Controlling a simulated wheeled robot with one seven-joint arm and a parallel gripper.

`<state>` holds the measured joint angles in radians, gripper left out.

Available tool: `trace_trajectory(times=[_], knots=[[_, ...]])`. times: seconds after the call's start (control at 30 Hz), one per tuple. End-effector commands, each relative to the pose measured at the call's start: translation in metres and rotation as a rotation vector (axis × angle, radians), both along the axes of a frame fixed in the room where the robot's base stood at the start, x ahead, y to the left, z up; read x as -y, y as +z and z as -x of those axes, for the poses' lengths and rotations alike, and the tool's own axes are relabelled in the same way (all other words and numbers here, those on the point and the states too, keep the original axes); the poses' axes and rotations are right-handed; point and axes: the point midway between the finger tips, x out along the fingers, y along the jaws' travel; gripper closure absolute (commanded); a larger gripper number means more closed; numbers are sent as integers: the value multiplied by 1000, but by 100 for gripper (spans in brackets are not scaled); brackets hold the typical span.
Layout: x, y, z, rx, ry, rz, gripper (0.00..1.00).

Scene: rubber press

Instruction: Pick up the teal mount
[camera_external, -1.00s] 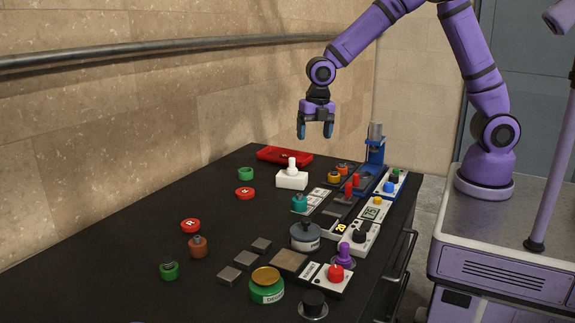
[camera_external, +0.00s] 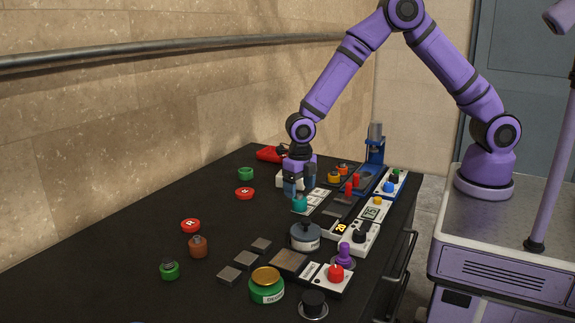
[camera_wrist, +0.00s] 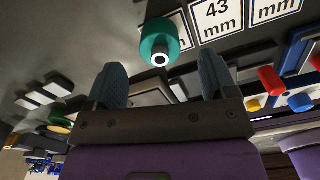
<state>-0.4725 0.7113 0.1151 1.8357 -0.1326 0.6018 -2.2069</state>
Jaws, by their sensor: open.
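The teal mount (camera_external: 299,204) is a small teal cylinder with a metal top, standing on the dark bench top beside the white size labels. In the wrist view the teal mount (camera_wrist: 160,43) shows beyond the fingertips, roughly midway between them, with a bright ring on its end. My gripper (camera_external: 294,190) is low over the bench, just above and behind the mount, and partly overlaps it in the external view. In the wrist view my gripper (camera_wrist: 161,78) has its two fingers apart with nothing between them. I cannot tell whether a finger touches the mount.
Size labels (camera_external: 318,197) lie right of the mount. A blue press (camera_external: 375,152), red, yellow and blue knobs, and a grey pot (camera_external: 305,236) stand nearby. Bench left of the mount is mostly clear.

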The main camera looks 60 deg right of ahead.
Motion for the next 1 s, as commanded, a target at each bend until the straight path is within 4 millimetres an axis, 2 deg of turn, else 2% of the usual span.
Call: trace_trajectory(times=[0.17, 0.4, 0.67, 0.9, 0.93, 1.0], knots=[[-1, -15, 2, -3, -1, 2, 22], [0, -47, 1, -1, -1, 2, 22], [0, -51, 1, 0, -1, 0, 22], [0, -51, 1, 0, -1, 0, 75], [0, -51, 1, 0, -1, 0, 79], [0, -51, 1, 0, -1, 0, 79]])
